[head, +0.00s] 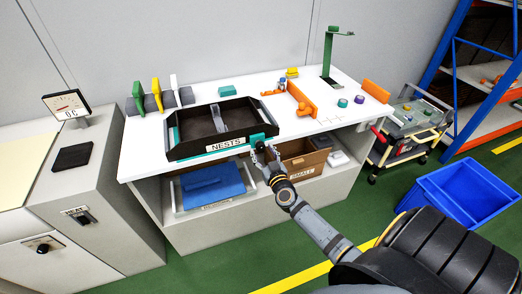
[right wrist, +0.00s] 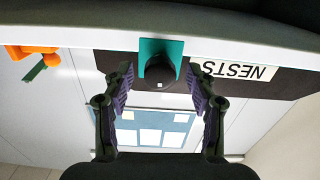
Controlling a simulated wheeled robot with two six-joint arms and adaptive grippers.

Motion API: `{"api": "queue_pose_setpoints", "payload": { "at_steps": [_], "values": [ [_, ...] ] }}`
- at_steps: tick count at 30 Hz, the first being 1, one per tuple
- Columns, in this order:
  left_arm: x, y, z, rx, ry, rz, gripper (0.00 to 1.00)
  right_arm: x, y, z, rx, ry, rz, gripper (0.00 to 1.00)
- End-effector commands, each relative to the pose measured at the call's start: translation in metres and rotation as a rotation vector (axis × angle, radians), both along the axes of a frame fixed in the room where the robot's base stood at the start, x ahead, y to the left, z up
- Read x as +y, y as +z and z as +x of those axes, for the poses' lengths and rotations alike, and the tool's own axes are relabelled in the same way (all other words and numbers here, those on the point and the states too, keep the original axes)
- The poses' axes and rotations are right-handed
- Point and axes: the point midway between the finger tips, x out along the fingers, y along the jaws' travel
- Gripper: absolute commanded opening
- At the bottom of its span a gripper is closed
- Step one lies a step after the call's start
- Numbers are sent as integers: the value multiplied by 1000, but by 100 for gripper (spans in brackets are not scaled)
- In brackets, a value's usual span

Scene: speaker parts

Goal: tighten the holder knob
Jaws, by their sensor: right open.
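The black holder knob (right wrist: 161,73) sits on a teal bracket (right wrist: 174,46) in the right wrist view. In the head view the teal holder (head: 206,158) runs along the front of the black tray (head: 178,154) labelled NESTS, and the knob is largely hidden by my gripper. My right gripper (head: 266,154) is at the holder's front right corner. In the right wrist view the right gripper (right wrist: 161,84) is open, its fingers to either side of the knob with gaps; I cannot tell how far they reach along it. My left gripper is not in view.
Orange fixtures (head: 302,100), a green stand (head: 328,55) and small coloured parts stand on the white table (head: 225,82). Below are a bin with blue contents (head: 208,184) and a cardboard box (head: 311,162). A cart (head: 410,125) and blue crate (head: 465,190) stand at right.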

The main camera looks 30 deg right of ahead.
Motion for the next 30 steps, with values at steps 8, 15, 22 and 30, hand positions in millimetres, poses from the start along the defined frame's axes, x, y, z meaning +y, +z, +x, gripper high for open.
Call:
{"api": "queue_pose_setpoints", "payload": {
  "at_steps": [8, 15, 22, 30],
  "values": [
    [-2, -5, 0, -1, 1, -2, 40, -5, 0, 23, 0, 0, 1, 58],
    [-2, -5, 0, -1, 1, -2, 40, -5, 0, 23, 1, 0, 0, 53],
    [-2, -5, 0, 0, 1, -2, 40, -5, -1, 22, 1, 0, 0, 22],
    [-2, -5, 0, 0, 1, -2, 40, -5, -1, 22, 0, 0, 4, 2]
  ]
}}
